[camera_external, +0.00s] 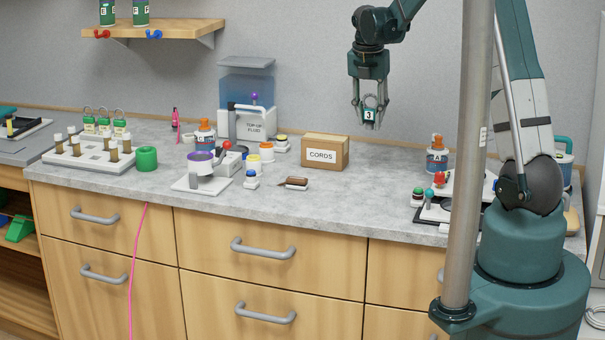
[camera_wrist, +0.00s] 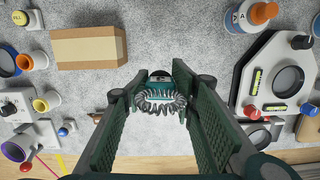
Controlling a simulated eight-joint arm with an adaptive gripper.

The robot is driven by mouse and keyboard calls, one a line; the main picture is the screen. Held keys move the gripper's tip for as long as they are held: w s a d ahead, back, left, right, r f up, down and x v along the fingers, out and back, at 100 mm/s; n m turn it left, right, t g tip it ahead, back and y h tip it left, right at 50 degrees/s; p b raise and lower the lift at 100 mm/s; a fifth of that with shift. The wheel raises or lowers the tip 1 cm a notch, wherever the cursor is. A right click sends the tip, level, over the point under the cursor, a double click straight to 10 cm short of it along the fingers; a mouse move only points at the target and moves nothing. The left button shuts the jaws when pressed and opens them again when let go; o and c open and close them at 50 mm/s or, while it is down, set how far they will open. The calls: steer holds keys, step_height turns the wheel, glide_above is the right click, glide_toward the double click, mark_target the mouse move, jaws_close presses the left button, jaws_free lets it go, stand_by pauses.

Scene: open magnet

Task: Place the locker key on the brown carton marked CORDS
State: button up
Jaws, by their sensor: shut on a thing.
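The locker key (camera_external: 369,115), a teal tag marked 3, is held between the fingertips of my gripper (camera_external: 370,108), high above the counter. In the wrist view a coiled grey band with the teal tag (camera_wrist: 159,94) sits between the fingers of my gripper (camera_wrist: 160,92). The brown carton marked CORDS (camera_external: 324,152) stands closed on the counter, to the left of and below my gripper. It also shows in the wrist view (camera_wrist: 90,47) at upper left, apart from the key.
To the carton's left stand a fluid tank (camera_external: 247,97), small coloured pots and a white-based device (camera_external: 203,174). A small brown object (camera_external: 293,183) lies before the carton. At right are bottle A (camera_external: 437,158) and another device (camera_wrist: 275,78). Counter right of the carton is clear.

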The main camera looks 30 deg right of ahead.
steer(key=w+a+r, duration=0.1)
steer(key=w+a, duration=0.1)
steer(key=w, duration=0.2)
steer(key=w+a+r+p, duration=0.1)
steer(key=w+a+r, duration=0.1)
steer(key=w, duration=0.3)
steer(key=w+a+r, duration=0.1)
steer(key=w+a, duration=0.2)
steer(key=w, duration=0.2)
steer(key=shift+a+r+p, duration=0.1)
steer(key=shift+r+p, duration=0.1)
steer(key=shift+p, duration=0.2)
steer(key=shift+c, duration=0.2)
steer(key=shift+s+f, duration=0.1)
glide_above(326, 137)
steer(key=shift+s+a+f, duration=0.1)
steer(key=shift+s+f, duration=0.05)
steer(key=shift+f, duration=0.85)
steer(key=shift+s+a+f, duration=0.1)
steer(key=shift+a+f, duration=0.05)
steer(key=shift+f, duration=0.9)
steer(key=shift+s+a+f, duration=0.1)
steer(key=shift+s+f, duration=0.05)
steer(key=shift+f, duration=0.85)
steer(key=shift+f+p, duration=0.4)
steer(key=shift+f, duration=1.45)
steer(key=shift+f, duration=0.2)
steer(key=o, duration=0.9)
